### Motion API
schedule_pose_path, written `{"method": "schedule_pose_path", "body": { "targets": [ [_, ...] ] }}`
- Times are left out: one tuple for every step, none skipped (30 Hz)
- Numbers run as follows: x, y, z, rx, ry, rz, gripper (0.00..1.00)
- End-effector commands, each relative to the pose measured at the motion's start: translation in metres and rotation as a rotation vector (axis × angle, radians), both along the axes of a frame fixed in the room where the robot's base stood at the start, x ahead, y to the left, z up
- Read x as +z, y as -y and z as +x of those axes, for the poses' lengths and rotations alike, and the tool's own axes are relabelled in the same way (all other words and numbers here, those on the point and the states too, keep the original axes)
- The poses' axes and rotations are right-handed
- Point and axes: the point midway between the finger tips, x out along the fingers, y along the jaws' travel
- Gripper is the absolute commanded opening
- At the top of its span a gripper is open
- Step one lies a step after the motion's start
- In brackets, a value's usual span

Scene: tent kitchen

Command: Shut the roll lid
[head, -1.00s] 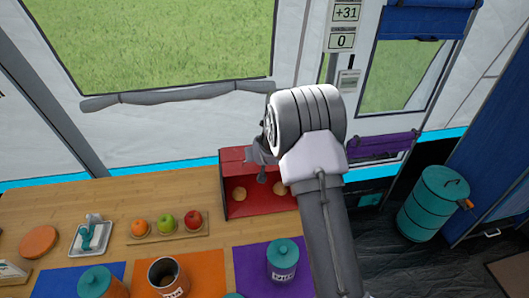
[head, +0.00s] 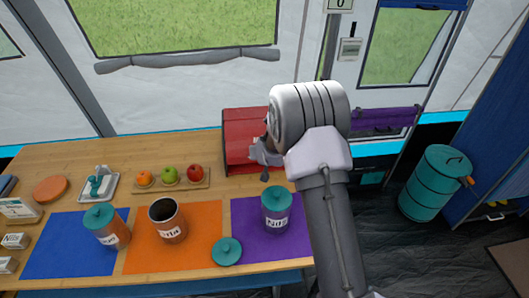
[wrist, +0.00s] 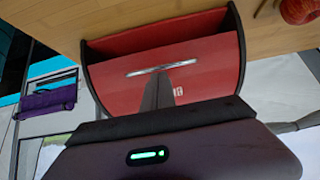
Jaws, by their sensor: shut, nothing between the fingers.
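The red bread box (head: 240,117) stands at the back right of the counter in the head view. Its red roll lid (wrist: 205,78) is mostly down across the front, with a silver handle bar (wrist: 160,68). In the wrist view, which is turned over, a dark gap (wrist: 150,42) shows between the lid's edge and the box floor. My gripper (head: 265,174) is in front of the box; its dark fingers (wrist: 159,90) are shut and empty, over the lid just by the handle. I cannot tell whether they touch it. My arm hides the box's right side.
A fruit board (head: 172,187) with an apple (head: 195,172) at its right end lies left of the box. A teal-lidded jar (head: 276,212) stands on the purple mat (head: 245,235) in front. A teal bin (head: 435,185) is on the floor at right.

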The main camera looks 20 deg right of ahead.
Motion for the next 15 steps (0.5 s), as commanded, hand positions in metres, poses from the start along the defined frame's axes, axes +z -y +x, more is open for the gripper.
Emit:
{"method": "schedule_pose_path", "body": {
  "targets": [
    [-0.0045, 0.0001, 0.0001, 0.000, 0.000, 0.000, 0.00],
    [-0.0055, 0.0001, 0.0001, 0.000, 0.000, 0.000, 0.00],
    [-0.0066, 0.0002, 0.0003, 0.000, 0.000, 0.000, 0.00],
    [-0.0074, 0.0002, 0.0004, 0.000, 0.000, 0.000, 0.00],
    [-0.0080, 0.0002, 0.0005, 0.000, 0.000, 0.000, 0.00],
    [-0.0086, 0.0002, 0.0006, 0.000, 0.000, 0.000, 0.00],
    [-0.0090, 0.0002, 0.0006, 0.000, 0.000, 0.000, 0.00],
    [-0.0093, 0.0002, 0.0006, 0.000, 0.000, 0.000, 0.00],
    [-0.0095, 0.0003, 0.0007, 0.000, 0.000, 0.000, 0.00],
    [-0.0095, 0.0003, 0.0007, 0.000, 0.000, 0.000, 0.00],
    [-0.0095, 0.0003, 0.0008, 0.000, 0.000, 0.000, 0.00],
    [-0.0095, 0.0003, 0.0008, 0.000, 0.000, 0.000, 0.00],
    [-0.0094, 0.0003, 0.0008, 0.000, 0.000, 0.000, 0.00],
    [-0.0094, 0.0003, 0.0008, 0.000, 0.000, 0.000, 0.00],
    [-0.0093, 0.0003, 0.0008, 0.000, 0.000, 0.000, 0.00]
  ]
}}
